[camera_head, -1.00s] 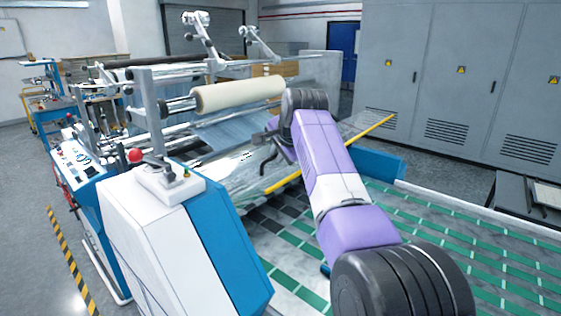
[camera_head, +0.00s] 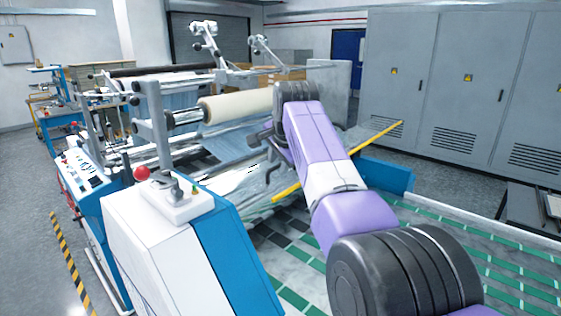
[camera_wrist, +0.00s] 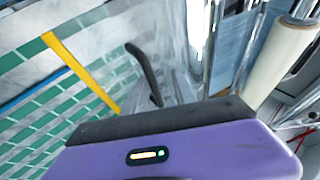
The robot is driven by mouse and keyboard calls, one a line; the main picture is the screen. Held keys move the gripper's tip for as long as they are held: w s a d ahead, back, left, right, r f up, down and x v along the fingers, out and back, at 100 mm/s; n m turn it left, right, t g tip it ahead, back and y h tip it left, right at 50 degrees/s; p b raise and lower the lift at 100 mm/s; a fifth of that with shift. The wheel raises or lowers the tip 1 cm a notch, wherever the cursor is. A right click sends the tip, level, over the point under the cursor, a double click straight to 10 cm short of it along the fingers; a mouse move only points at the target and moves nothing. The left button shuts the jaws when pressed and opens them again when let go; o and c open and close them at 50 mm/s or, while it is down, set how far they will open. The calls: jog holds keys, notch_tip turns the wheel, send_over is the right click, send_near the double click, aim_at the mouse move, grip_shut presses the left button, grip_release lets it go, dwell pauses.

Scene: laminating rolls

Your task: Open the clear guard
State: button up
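The clear guard (camera_head: 345,145) is a see-through sheet with a yellow bar along its near edge, sloping over the green-marked bed of the machine. The arm partly hides it in the head view. The yellow bar also shows in the wrist view (camera_wrist: 80,72), at the left. My gripper (camera_head: 265,152) is just above and left of the bar's lower end in the head view. Its dark fingers look apart, with nothing between them. In the wrist view one dark finger shows clearly, apart from the bar; the other cannot be made out.
A cream roll (camera_head: 240,105) on a shaft is behind my gripper. A white and blue machine housing (camera_head: 165,245) with a red knob (camera_head: 142,173) stands at the near left. Grey cabinets (camera_head: 465,90) line the back right.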

jog(key=shift+d+r, duration=0.1)
jog(key=shift+d, duration=0.05)
jog(key=shift+d+r, duration=0.1)
jog(key=shift+r, duration=0.1)
jog(key=b+v, duration=0.3)
jog(key=v, duration=0.4)
jog(key=shift+s, duration=0.2)
